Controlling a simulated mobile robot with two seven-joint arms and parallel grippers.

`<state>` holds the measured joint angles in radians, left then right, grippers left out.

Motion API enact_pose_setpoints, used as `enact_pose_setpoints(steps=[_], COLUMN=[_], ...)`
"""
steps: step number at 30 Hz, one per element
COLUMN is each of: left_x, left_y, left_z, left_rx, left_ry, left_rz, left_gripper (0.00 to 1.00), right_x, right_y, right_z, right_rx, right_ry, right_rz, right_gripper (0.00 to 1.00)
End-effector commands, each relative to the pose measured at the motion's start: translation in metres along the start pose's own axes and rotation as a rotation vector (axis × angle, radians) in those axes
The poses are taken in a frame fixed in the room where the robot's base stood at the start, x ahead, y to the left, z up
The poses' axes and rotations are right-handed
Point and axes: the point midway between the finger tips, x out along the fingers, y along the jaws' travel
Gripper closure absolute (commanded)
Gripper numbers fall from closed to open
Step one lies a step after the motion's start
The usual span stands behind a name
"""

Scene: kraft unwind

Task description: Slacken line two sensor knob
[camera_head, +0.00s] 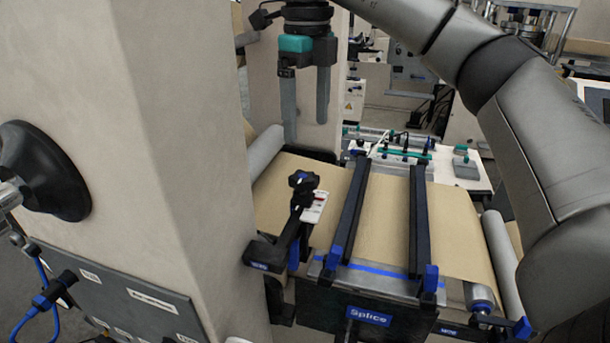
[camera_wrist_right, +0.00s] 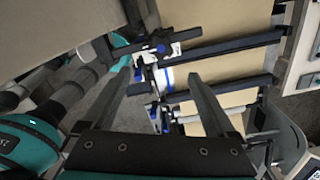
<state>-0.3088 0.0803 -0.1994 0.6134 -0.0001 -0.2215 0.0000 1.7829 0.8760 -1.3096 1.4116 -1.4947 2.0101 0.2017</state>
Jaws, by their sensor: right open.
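The line sensor (camera_head: 314,208), a small white box with a red mark, sits on a black bracket at the left edge of the brown paper web. A black knob (camera_head: 303,180) tops the bracket. My right gripper (camera_head: 307,132) hangs above and behind it in the head view, fingers pointing down, open and empty, apart from the knob. In the right wrist view, the open fingers (camera_wrist_right: 164,79) reach toward the web, with the sensor bracket (camera_wrist_right: 150,50) beyond them. I cannot tell which part there is the knob. My left gripper is not in view.
A large beige machine column (camera_head: 130,130) fills the left side. Two black rails (camera_head: 419,220) cross the paper web (camera_head: 460,230) right of the sensor. A black block marked Splice (camera_head: 369,317) stands in front. A black disc (camera_head: 45,170) juts from the column.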

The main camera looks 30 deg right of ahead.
Motion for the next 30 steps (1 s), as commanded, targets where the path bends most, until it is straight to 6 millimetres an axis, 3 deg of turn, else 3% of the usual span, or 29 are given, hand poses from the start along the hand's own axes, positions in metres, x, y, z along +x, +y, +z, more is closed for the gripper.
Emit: enact_pose_setpoints(steps=[1,5,15,21,29,30], left_x=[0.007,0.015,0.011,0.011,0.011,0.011], left_y=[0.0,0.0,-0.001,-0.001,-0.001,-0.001], left_z=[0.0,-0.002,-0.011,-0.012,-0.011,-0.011], left_rx=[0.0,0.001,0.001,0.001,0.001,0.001], left_ry=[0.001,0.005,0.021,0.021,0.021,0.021], left_rz=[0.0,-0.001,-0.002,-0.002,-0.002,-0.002], left_gripper=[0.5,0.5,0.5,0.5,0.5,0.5], right_x=[0.014,0.035,0.091,0.104,0.105,0.105], right_y=[0.0,0.0,-0.001,0.0,0.0,0.0], right_z=[0.0,0.0,-0.001,0.0,0.0,0.0], right_rx=[0.0,0.0,0.002,0.0,0.001,0.001], right_ry=[0.002,0.002,0.002,0.001,0.0,0.0], right_rz=[0.002,0.001,-0.001,-0.001,-0.001,-0.001], right_gripper=[0.08,0.08,0.08,0.08,0.08,0.12])
